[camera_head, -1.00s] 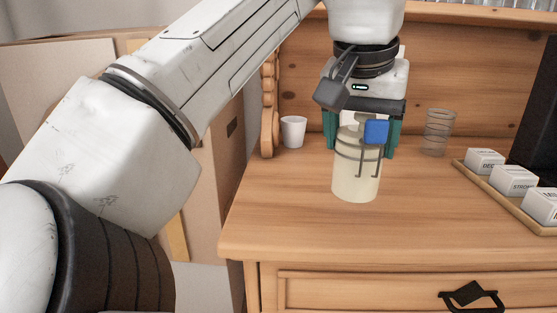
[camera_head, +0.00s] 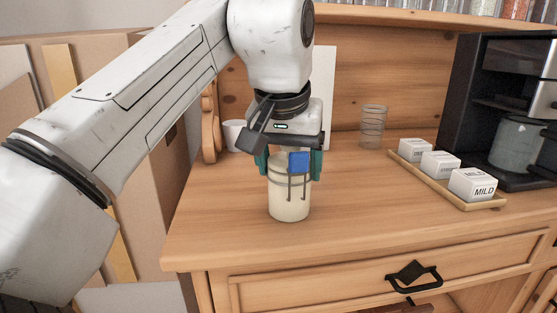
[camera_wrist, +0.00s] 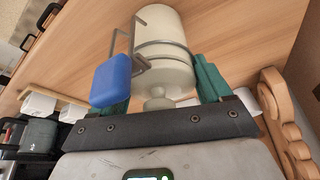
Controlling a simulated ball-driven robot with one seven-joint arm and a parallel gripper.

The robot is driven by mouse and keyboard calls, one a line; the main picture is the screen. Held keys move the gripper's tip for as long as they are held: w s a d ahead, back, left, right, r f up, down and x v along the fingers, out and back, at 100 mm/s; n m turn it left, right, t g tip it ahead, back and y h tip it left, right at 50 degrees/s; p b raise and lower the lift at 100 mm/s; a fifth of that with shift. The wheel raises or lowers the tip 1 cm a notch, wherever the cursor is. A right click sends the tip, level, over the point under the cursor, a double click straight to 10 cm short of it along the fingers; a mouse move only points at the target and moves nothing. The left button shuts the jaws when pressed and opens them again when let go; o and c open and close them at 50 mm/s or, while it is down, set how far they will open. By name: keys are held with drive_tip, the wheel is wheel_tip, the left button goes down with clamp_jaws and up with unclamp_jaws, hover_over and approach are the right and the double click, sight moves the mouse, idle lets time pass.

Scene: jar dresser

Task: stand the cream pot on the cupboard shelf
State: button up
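The cream pot (camera_head: 289,205) is a pale upright jar with a knobbed lid, a wire clasp and a blue tag. It is over the left part of the wooden dresser top (camera_head: 350,225); I cannot tell whether its base touches the wood. My gripper (camera_head: 289,164) points down from above, its teal fingers closed against both sides of the pot near the lid. The wrist view shows the pot (camera_wrist: 168,28) between the fingers, with the tag in front of the left one. A shelf (camera_head: 400,18) with jars runs along the top; I cannot tell whether it is the cupboard shelf.
A white cup (camera_head: 233,135) and a ribbed glass (camera_head: 373,127) stand behind the pot. To the right are a tray (camera_head: 450,196) of white boxes and a black coffee machine (camera_head: 475,100). A drawer (camera_head: 350,288) is below. The front middle of the top is clear.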

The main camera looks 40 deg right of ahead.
drive_tip(key=o, duration=0.4)
drive_tip(key=shift+r, duration=0.15)
